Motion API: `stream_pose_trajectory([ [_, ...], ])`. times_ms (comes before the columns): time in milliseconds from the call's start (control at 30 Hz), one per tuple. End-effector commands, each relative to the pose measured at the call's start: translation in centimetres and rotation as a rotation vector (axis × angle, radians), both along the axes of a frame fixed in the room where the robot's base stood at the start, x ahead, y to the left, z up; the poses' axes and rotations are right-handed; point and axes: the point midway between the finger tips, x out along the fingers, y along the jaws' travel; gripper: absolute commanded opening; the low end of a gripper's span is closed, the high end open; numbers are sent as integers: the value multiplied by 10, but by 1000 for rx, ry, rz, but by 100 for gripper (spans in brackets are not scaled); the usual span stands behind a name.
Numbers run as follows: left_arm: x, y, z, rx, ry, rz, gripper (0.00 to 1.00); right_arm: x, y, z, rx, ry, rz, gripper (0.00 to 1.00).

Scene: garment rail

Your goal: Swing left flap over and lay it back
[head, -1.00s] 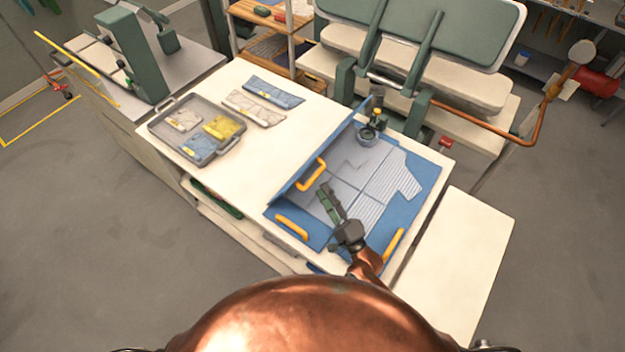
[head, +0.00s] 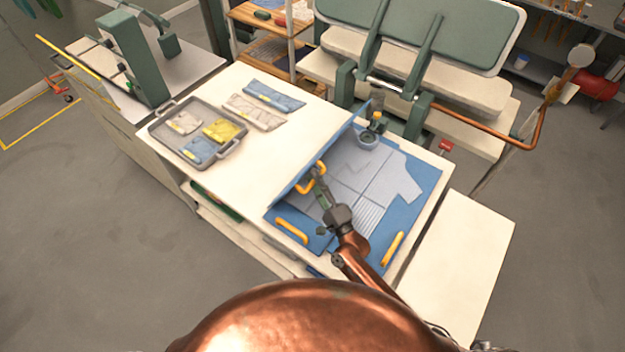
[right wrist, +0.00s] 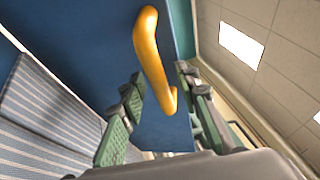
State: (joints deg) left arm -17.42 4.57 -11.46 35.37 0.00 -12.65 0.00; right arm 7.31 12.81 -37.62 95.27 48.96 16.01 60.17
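The blue folding board (head: 425,185) lies on the table with a light grey striped shirt (head: 345,170) spread on it. Its left flap (head: 292,193) stands raised along the left side, with a yellow handle (head: 300,187) on its inner face. My right gripper (head: 316,180) is at that handle. In the right wrist view the open fingers (right wrist: 160,110) stand on either side of the blue flap (right wrist: 95,60) and its yellow handle (right wrist: 150,55), with visible gaps. Contact cannot be told. My left gripper is not in view.
Two more yellow handles, left (head: 291,230) and right (head: 392,248), lie on the board. A grey tray (head: 163,143) holds folded garments; folded garments lie behind it. A green press (head: 420,30) stands behind. The table left of the flap is mostly clear.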

Motion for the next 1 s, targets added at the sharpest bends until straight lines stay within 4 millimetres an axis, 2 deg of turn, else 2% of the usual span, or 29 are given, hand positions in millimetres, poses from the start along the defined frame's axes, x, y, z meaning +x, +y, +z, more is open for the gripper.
stream_pose_trajectory([
  [133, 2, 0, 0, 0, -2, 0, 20, 0, 0, 0, 0, 0, 1, 29],
  [567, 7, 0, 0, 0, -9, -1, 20, 0, 1, 0, 0, 0, 1, 0],
  [1000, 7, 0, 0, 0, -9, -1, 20, -1, 0, -1, 0, 1, 1, 0],
])
